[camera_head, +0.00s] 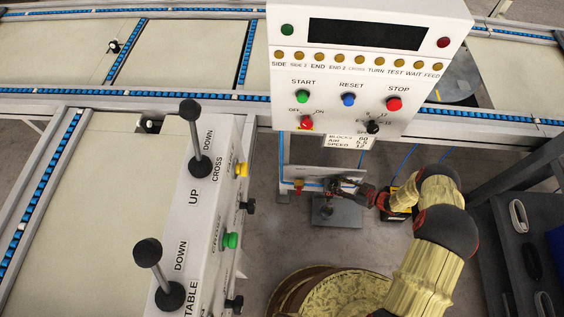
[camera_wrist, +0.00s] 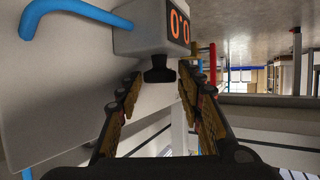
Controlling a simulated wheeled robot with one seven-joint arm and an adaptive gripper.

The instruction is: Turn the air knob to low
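In the wrist view, a black knob (camera_wrist: 159,70), which appears to be the air knob, sits under a pale box (camera_wrist: 148,38) with a red digital display reading about 0.0. My gripper (camera_wrist: 159,82) is open. Its two fingers stand left and right of the knob, with a gap showing on each side; I see no contact. In the head view, my gripper (camera_head: 337,195) is low beneath the white control panel, by a small pale unit (camera_head: 316,172). The knob is too small there to make out clearly. I cannot read a low mark.
The control panel (camera_head: 360,72) with buttons and a black selector hangs above my arm. A lever console (camera_head: 205,215) stands left. A blue tube (camera_wrist: 75,14) curves beside the box. Conveyors (camera_head: 60,52) lie behind. A dark shelf (camera_head: 510,250) is at the right.

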